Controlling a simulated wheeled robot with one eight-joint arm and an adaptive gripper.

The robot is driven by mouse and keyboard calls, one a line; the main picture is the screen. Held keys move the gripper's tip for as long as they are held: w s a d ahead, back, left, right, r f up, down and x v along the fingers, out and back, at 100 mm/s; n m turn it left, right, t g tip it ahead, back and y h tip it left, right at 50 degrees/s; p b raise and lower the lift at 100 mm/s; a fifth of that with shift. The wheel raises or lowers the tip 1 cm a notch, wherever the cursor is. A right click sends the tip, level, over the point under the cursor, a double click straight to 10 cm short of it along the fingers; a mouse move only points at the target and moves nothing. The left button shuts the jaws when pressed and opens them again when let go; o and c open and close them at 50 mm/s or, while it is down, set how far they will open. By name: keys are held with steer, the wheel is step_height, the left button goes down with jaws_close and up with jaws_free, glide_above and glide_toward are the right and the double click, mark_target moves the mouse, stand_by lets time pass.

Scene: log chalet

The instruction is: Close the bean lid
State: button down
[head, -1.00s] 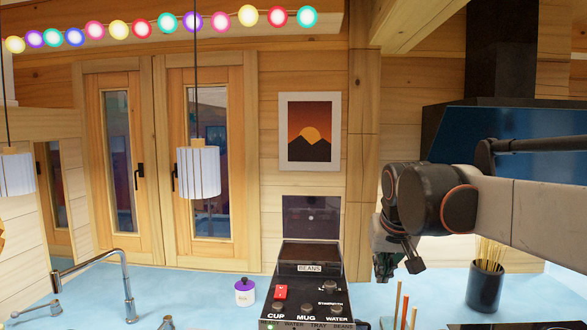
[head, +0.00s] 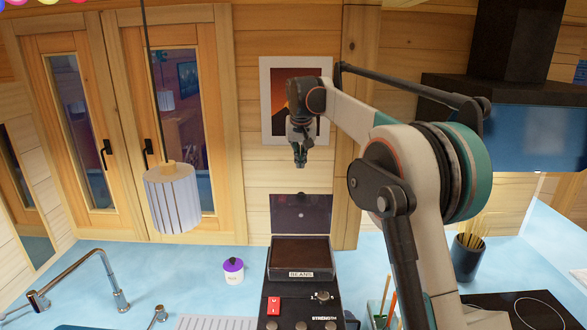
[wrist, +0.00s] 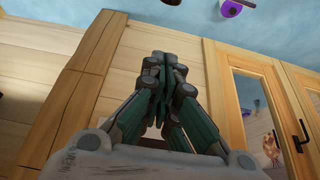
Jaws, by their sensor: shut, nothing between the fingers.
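The bean lid (head: 301,214) is a dark, see-through panel standing upright at the back of the coffee machine (head: 297,306). In front of it is the bean compartment (head: 300,251), a brown-filled box with a BEANS label. The lid is open. My gripper (head: 300,163) hangs pointing down above the lid, in front of the framed picture in the head view, apart from the lid. In the wrist view my gripper (wrist: 161,62) has its fingers together with nothing between them. The lid is not clearly visible in the wrist view.
A white jar with a purple lid (head: 233,270) stands left of the machine. A pendant lamp (head: 173,198) hangs at the left. A dark pot (head: 467,256) with sticks and a hob (head: 520,310) are at the right. Blue counter is free behind the jar.

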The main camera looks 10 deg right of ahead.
step_height(320, 180, down, 9)
steer(key=p, duration=0.3)
steer(key=shift+f, duration=0.2)
stand_by(0.3)
steer(key=shift+s, duration=0.15)
stand_by(0.3)
